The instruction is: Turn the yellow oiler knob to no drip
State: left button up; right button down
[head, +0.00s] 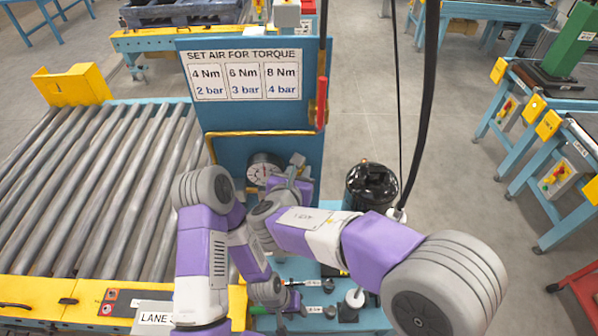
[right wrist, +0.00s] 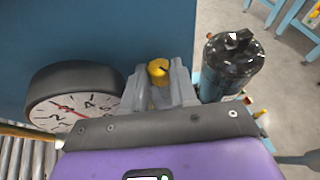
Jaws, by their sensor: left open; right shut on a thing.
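The yellow oiler knob (right wrist: 158,70) shows in the right wrist view, between the grey fingers of my right gripper (right wrist: 160,82). That gripper is shut on it. In the head view my right gripper (head: 288,186) is at the blue panel, just right of the round pressure gauge (head: 263,168), and hides the knob. The gauge also shows at the left in the right wrist view (right wrist: 72,112), with a red needle. I cannot read the knob's setting. My left gripper (head: 290,303) is open and low over the blue bench top, near small tools, away from the knob.
A black canister (head: 371,186) stands right of my right gripper. A sign (head: 246,75) lists torque and air pressure values. Black hoses (head: 428,90) hang in front of the bench. A roller conveyor (head: 95,190) fills the left. Small tools (head: 312,283) lie on the bench top.

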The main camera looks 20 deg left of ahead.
jog(key=c, duration=1.2)
grip_release()
jog(key=v, duration=0.7)
jog(key=shift+s+r, duration=0.15)
jog(key=shift+s, duration=0.1)
